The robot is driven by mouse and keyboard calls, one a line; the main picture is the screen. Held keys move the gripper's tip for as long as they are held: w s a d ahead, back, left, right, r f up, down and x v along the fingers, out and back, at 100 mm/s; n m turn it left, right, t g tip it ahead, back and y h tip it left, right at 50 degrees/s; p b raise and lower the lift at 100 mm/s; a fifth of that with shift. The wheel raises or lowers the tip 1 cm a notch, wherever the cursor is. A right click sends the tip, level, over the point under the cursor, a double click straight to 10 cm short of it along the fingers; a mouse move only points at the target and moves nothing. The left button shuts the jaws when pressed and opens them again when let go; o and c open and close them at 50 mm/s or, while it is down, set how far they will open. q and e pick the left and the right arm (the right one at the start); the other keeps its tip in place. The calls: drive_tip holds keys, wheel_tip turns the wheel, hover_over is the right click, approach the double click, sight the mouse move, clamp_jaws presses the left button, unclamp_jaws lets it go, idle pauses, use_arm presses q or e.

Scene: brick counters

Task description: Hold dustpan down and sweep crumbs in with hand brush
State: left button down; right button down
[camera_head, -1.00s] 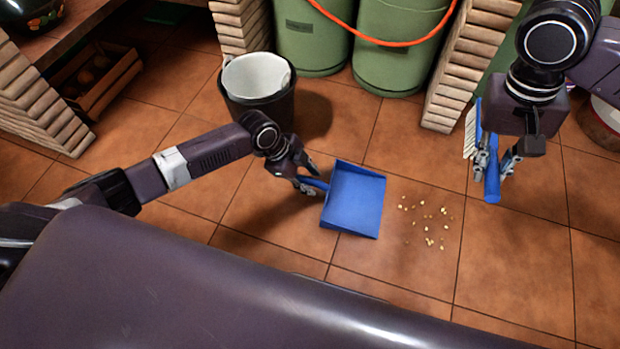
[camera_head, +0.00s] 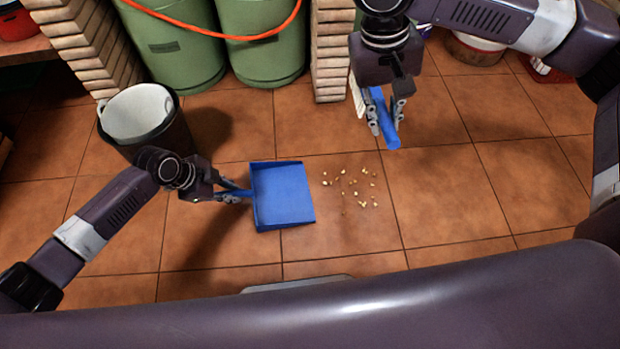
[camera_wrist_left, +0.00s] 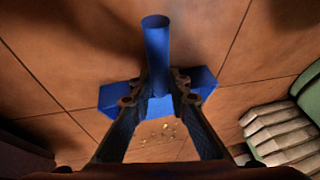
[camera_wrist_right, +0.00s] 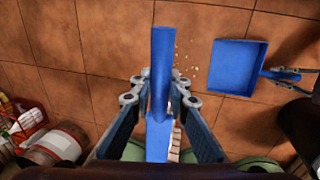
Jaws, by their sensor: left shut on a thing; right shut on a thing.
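A blue dustpan (camera_head: 284,196) lies on the tiled floor, its open edge facing right. My left gripper (camera_head: 238,195) is shut on its handle (camera_wrist_left: 156,45) at the left. Scattered crumbs (camera_head: 350,186) lie on the floor just right of the dustpan, apart from it. They also show in the left wrist view (camera_wrist_left: 168,132). My right gripper (camera_head: 386,122) is shut on the blue handle of the hand brush (camera_head: 384,112), above and right of the crumbs. The brush's pale bristles (camera_head: 356,96) show beside the gripper. The right wrist view shows the handle (camera_wrist_right: 162,75) between the fingers.
A black bin with a white liner (camera_head: 141,114) stands behind my left gripper. Green gas cylinders (camera_head: 257,40) and a brick pillar (camera_head: 332,52) are at the back. A pot (camera_head: 473,47) stands at the back right.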

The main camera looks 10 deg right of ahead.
idle(0.5)
drive_tip(key=s+d+f+n, duration=0.1)
drive_tip(key=d+f, duration=0.6)
drive_tip(key=f, duration=0.5)
drive_tip(key=s+d+f+n, duration=0.1)
drive_tip(key=d+f+n, duration=0.1)
drive_tip(key=d+f, duration=0.6)
wheel_tip(320, 180, down, 6)
drive_tip(key=shift+r+t, duration=0.2)
drive_tip(key=shift+t, duration=0.2)
drive_tip(key=shift+s+d, duration=0.1)
